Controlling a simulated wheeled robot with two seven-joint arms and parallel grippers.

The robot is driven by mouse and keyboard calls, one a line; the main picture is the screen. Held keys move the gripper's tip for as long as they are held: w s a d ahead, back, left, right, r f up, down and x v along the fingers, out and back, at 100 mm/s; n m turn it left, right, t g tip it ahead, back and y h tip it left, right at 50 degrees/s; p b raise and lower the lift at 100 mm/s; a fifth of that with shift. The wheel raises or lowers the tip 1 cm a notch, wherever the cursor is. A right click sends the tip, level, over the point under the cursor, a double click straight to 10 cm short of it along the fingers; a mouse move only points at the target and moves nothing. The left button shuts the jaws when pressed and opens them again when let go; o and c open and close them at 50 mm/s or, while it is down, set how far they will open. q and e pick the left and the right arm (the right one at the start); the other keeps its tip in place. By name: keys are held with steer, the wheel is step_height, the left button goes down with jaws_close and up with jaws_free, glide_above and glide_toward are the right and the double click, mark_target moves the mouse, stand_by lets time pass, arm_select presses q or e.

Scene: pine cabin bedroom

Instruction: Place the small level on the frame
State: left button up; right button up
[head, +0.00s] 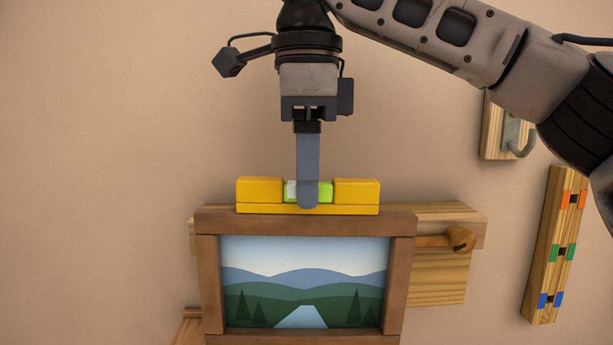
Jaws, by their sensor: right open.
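The small yellow level (258,191) with a green vial in its middle sits lengthwise along the top edge of the brown wooden picture frame (303,222). It looks level and appears to touch the frame's top. The frame holds a landscape picture of hills, trees and a river. My right gripper (308,195) comes down from above at the level's middle. It is open; its near finger hangs in front of the green vial and hides part of it. The other finger is hidden behind. My left gripper is not in view.
Behind the frame is a wooden board with a round peg (460,239). A metal hook on a wooden plate (495,147) and a wooden strip with coloured marks (543,245) are at the right. The wall at the left is clear.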

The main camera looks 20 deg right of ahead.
arm_select(q)
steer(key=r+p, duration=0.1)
steer(key=p, duration=0.2)
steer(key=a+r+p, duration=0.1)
steer(key=p, duration=0.2)
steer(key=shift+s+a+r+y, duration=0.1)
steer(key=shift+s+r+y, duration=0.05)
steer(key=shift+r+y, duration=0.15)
arm_select(e)
step_height(320, 180, up, 11)
steer(key=shift+r, duration=0.1)
